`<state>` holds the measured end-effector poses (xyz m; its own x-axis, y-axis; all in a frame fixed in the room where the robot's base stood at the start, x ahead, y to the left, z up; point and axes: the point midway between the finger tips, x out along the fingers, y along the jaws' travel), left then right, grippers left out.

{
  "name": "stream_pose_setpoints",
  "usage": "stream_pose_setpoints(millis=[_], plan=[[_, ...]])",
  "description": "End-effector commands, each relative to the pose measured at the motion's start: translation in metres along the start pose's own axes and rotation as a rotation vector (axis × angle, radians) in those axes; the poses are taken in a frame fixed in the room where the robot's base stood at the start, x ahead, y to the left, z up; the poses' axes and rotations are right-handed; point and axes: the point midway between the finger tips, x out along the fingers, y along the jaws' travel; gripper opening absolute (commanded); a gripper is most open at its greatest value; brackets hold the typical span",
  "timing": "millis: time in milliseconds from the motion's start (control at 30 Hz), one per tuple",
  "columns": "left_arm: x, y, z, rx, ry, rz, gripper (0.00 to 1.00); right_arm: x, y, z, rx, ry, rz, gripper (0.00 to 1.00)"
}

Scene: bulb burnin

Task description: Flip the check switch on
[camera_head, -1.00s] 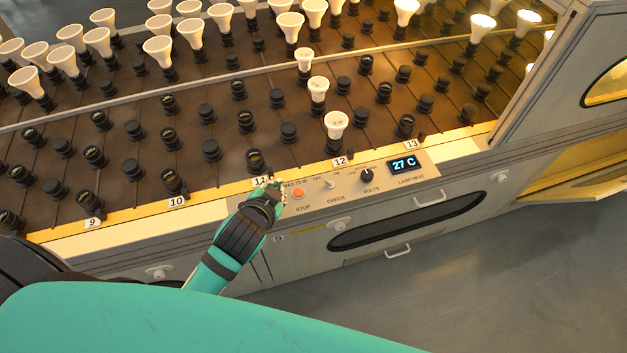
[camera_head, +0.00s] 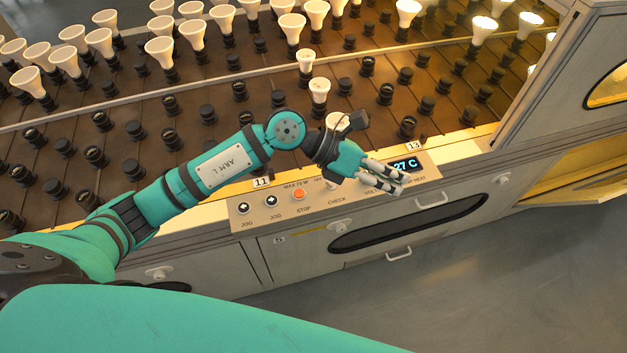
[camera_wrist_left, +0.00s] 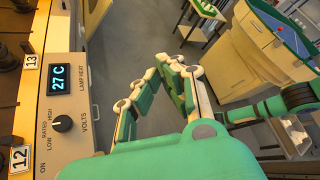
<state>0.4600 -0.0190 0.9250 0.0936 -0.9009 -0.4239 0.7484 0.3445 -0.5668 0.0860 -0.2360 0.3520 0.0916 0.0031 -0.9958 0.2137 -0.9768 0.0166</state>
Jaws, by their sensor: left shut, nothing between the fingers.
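The check switch (camera_head: 332,185) is a small pale toggle above the CHECK label on the sloping control panel (camera_head: 290,217), right of the orange STOP button (camera_head: 299,194). It shows only in the head view, close below my left wrist; which way its lever points is too small to tell. My left gripper (camera_head: 404,181) is shut and empty, right of the switch, in front of the VOLTS knob and part of the display (camera_head: 404,164). In the left wrist view, the fingers (camera_wrist_left: 178,66) are right of the panel's VOLTS knob (camera_wrist_left: 62,123). My right gripper is not in view.
Rows of sockets and white bulbs (camera_head: 319,88) fill the rack behind the panel. Two JOG buttons (camera_head: 257,203) sit at the panel's left. Below are a dark slot (camera_head: 400,222) and handles. Open floor (camera_head: 480,290) lies in front.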

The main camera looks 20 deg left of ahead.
Motion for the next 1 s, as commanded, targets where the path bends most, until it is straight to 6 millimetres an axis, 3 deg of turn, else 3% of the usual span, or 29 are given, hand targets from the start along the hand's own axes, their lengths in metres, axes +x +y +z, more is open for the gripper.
stream_pose_setpoints(millis=[33,200,400,600,1000], plan=[[-0.008,0.021,-0.013,0.064,0.114,0.08,0.0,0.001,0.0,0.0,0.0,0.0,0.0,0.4],[-0.055,0.087,-0.049,0.186,0.46,0.334,0.0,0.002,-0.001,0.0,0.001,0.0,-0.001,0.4],[-0.113,0.131,-0.063,0.221,0.702,0.541,0.0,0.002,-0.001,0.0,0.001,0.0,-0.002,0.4],[-0.133,0.142,-0.066,0.22,0.771,0.603,0.0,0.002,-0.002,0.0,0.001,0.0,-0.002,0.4],[-0.127,0.145,-0.07,0.218,0.769,0.598,0.0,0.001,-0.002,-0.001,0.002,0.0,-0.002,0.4]])
